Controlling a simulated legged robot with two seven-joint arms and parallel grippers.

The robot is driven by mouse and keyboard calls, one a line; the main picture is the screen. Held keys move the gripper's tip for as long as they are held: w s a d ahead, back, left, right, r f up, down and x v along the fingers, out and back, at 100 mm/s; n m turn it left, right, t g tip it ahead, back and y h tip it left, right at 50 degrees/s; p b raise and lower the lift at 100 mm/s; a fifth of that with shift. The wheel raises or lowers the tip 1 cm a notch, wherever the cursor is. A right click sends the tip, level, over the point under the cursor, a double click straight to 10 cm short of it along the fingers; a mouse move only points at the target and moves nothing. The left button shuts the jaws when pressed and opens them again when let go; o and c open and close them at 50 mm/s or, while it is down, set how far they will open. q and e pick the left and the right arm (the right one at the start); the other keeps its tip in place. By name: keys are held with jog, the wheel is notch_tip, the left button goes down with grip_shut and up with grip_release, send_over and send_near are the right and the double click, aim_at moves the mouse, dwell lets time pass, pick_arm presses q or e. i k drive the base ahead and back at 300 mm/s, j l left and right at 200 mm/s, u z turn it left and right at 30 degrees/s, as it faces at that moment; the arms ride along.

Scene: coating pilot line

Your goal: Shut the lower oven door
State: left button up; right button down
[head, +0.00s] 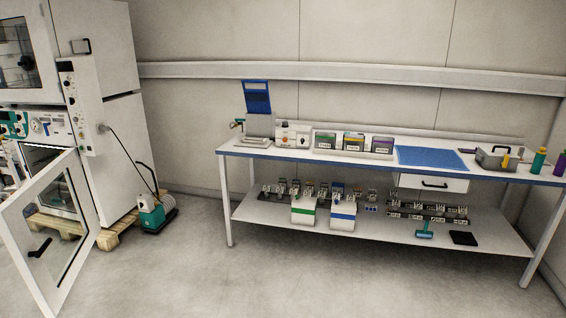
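The lower oven door (84,222) stands wide open at the left of the head view. It has a white frame, a glass window and a black handle (40,247). It swings out from the oven (118,150) toward me, and its lower corner reaches near the bottom edge of the picture. Part of the lower oven chamber (47,160) shows behind the door, with its inside partly hidden. Neither of my grippers can be made out in this view.
The upper oven door (38,12) is above, cut by the frame. A wooden pallet (112,236) lies under the oven. A green and white machine (155,214) stands on the floor beside it. A loaded workbench (290,158) runs along the wall. The middle floor is clear.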

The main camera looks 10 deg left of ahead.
aim_at(50, 296)
jog(key=i+j+u, duration=0.15)
jog(key=i+u, duration=0.25)
jog(key=i, duration=0.15)
jog(key=i+u, duration=0.4)
jog(key=i, duration=0.15)
jog(key=i+l+u, duration=0.25)
jog(key=i+u, duration=0.2)
jog(key=i+l+u, duration=0.4)
jog(key=i, duration=0.2)
jog(key=i+u, duration=0.45)
jog(key=i+l+u, duration=0.1)
jog(key=i+u, duration=0.3)
jog(key=i, duration=0.3)
jog(key=i+j+u, duration=0.25)
jog(key=i, duration=0.25)
jog(key=i+u, duration=0.25)
jog(key=i, duration=0.25)
